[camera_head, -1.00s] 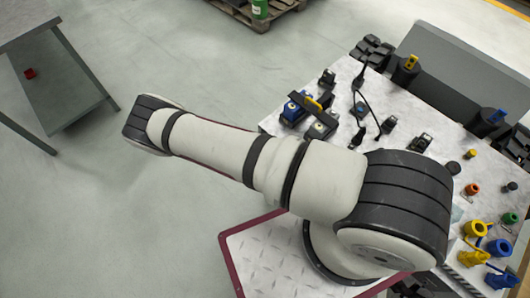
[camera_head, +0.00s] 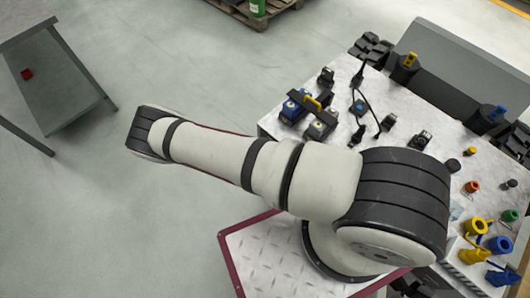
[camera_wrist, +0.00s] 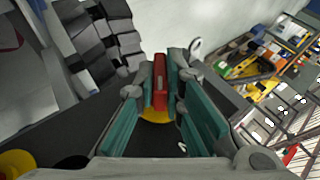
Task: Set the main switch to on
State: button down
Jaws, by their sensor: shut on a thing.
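The main switch shows in the wrist view as a red handle (camera_wrist: 159,94) standing on a yellow round plate (camera_wrist: 156,116), set on a dark surface. My gripper (camera_wrist: 160,82) has its teal-padded fingers on both sides of the red handle and is shut on it. The handle runs lengthwise between the fingers. No on or off marking can be read. In the head view the gripper and the switch are not visible; my own arm spans the middle of the picture.
A worktable (camera_head: 345,80) at the right carries blue and black parts, a cable and coloured plugs. A grey table (camera_head: 60,85) with a small red object (camera_head: 27,74) stands at the left. A pallet (camera_head: 262,18) is at the top. Floor between is clear.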

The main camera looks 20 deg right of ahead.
jog(key=shift+s+d+t+p, duration=0.1)
jog(key=shift+d+t+p, duration=0.05)
jog(key=shift+t+p, duration=0.25)
jog(key=shift+f+m+t+y, duration=0.1)
jog(key=shift+m+t+y, duration=0.2)
jog(key=shift+t, duration=0.5)
jog(key=shift+s+f+m+t+y, duration=0.15)
jog(key=shift+m+t+y, duration=0.15)
jog(key=shift+t, duration=0.8)
jog(key=shift+m+t, duration=0.3)
jog(key=shift+t, duration=0.7)
jog(key=c, duration=1.7)
grip_release()
